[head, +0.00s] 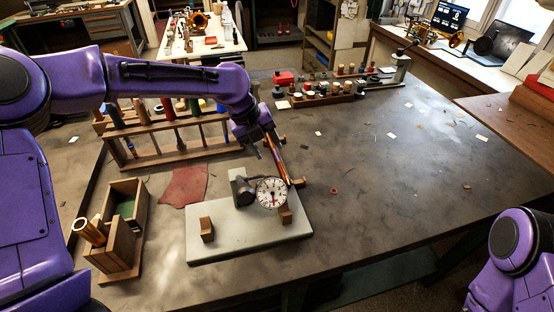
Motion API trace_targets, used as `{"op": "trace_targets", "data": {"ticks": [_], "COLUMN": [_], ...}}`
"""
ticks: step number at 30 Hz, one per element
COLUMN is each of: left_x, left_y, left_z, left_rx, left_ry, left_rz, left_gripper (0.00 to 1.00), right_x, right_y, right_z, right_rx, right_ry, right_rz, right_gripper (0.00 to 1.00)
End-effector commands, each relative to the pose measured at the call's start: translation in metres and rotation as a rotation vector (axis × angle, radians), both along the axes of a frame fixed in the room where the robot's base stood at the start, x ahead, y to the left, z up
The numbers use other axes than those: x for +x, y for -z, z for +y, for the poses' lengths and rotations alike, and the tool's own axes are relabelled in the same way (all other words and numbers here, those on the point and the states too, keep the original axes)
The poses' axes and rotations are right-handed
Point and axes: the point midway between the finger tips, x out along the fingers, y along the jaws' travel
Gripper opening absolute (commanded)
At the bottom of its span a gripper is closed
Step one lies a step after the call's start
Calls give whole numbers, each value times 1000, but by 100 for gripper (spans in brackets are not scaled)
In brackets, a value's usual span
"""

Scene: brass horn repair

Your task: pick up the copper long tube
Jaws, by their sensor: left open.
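The copper long tube (279,161) lies near the middle of the workbench, just behind the dial gauge. Its near end is by a small wooden block (299,183), and another wooden block (281,141) shows near its far end. My left gripper (266,149) is open and reaches down over the tube's far part, partly hiding it. I cannot tell whether the fingers touch the tube. My right arm shows at the lower right, but its gripper is out of view.
A grey plate (240,235) with wooden blocks and a white dial gauge (272,192) stands in front of the tube. A wooden tool rack (180,155), red cloth (186,186) and wooden box (127,235) are at left. The bench's right side is mostly clear.

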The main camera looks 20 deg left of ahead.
Motion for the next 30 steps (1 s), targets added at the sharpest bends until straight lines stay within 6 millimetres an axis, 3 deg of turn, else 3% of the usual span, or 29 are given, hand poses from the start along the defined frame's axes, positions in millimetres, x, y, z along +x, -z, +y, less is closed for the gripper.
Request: {"op": "trace_targets", "data": {"ticks": [15, 24, 29, 30], "left_x": [17, 20, 20, 20], "left_y": [76, 86, 86, 86], "left_z": [-25, -28, -28, -28], "left_rx": [1, -1, -1, -1], "left_ry": [0, -1, -1, -1], "left_rz": [2, -3, -3, -3], "left_gripper": [51, 51, 0, 0], "right_x": [0, 0, 0, 0], "right_y": [-28, -27, -27, -27], "right_z": [0, 0, 0, 0], "right_rx": [0, 0, 0, 0], "right_ry": [0, 0, 0, 0], "right_rz": [0, 0, 0, 0], "right_gripper": [43, 43, 43, 43]}}
